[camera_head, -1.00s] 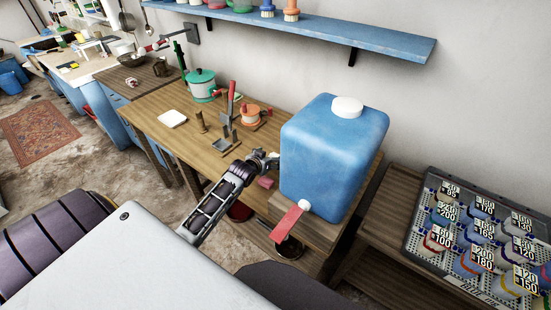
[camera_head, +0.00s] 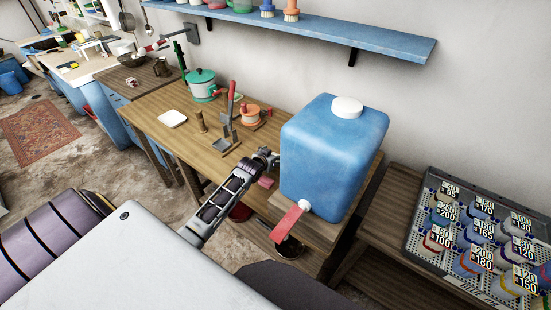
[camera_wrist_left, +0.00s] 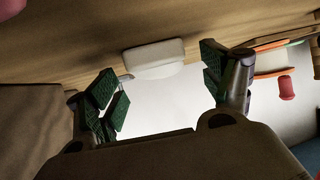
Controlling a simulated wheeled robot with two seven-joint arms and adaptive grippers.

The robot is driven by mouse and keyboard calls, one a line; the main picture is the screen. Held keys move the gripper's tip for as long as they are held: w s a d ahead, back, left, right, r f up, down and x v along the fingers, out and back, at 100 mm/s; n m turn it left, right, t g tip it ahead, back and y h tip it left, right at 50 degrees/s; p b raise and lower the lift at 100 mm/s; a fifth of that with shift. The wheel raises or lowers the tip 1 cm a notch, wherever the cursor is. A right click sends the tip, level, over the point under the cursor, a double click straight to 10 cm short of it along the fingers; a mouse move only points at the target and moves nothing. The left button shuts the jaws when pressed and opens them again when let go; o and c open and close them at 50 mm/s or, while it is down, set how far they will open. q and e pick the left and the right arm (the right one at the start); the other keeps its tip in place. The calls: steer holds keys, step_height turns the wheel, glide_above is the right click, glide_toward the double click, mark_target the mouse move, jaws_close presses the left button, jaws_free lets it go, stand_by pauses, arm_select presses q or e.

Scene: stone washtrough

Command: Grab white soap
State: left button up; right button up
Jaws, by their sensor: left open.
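The white soap (camera_wrist_left: 153,58) is a rounded pale block on the brown wooden surface in the left wrist view. In that view it lies ahead of and between the two green-padded fingers of my left gripper (camera_wrist_left: 165,92), which are spread apart and empty. I cannot make out this soap in the head view. There my left gripper (camera_head: 268,158) is small, over the worktable (camera_head: 190,144) just left of the blue water container (camera_head: 330,150). My right gripper is not in view.
A pink block (camera_head: 266,182) lies close to my left gripper. A red tap lever (camera_head: 289,222) juts from the container. A flat white piece (camera_head: 173,119) lies on the table.

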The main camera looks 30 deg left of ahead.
arm_select(q)
steer(key=shift+c, duration=0.4)
steer(key=c, duration=1.1)
steer(key=shift+r, duration=0.1)
steer(key=shift+r, duration=4.9)
